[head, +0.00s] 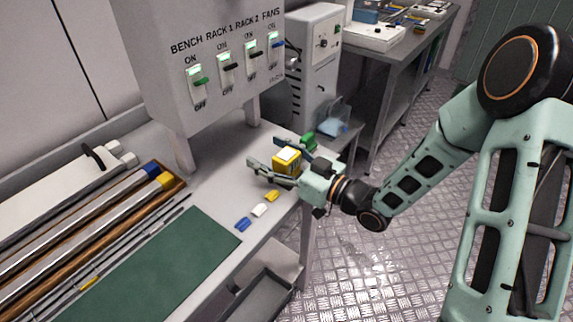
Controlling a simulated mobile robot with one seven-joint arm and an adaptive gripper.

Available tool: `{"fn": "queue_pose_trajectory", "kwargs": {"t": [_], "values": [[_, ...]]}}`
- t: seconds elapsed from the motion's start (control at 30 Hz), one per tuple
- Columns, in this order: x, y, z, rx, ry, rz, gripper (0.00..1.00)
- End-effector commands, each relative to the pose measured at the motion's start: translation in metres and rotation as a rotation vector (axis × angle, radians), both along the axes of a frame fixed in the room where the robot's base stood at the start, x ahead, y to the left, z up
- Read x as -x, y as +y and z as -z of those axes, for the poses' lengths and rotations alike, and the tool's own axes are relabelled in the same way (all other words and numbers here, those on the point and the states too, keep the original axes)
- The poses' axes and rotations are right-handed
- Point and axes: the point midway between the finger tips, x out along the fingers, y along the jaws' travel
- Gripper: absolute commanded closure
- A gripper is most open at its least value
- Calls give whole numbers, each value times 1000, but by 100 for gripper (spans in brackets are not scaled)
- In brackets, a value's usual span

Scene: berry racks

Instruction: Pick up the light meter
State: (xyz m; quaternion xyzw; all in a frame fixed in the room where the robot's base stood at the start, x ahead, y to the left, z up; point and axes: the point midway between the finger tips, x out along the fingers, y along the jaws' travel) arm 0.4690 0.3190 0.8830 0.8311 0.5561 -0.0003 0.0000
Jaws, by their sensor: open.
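A small yellow box with a pale top face, which looks like the light meter (287,161), sits near the right end of the bench, below the switch panel. My gripper (268,160) is open, with one finger on the near-left side of the yellow box and the other on its far side. The box is between the fingers. I cannot tell whether either finger touches it. The gripper partly hides the box's lower right side.
Blue, white and yellow small blocks (259,210) lie along the bench's front edge. A green mat (165,265) and long rods (100,225) lie at left. A switch panel (228,70) stands behind. A small green object (308,140) is just beyond the gripper.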

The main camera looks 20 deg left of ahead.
Motion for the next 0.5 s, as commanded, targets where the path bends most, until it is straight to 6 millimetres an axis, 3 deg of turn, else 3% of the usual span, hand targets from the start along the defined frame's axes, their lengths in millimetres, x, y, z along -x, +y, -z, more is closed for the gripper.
{"fn": "queue_pose_trajectory", "kwargs": {"t": [0.27,0.5], "values": [[-2,5,0,0,0,1,38],[-2,4,0,0,0,1,62]]}}
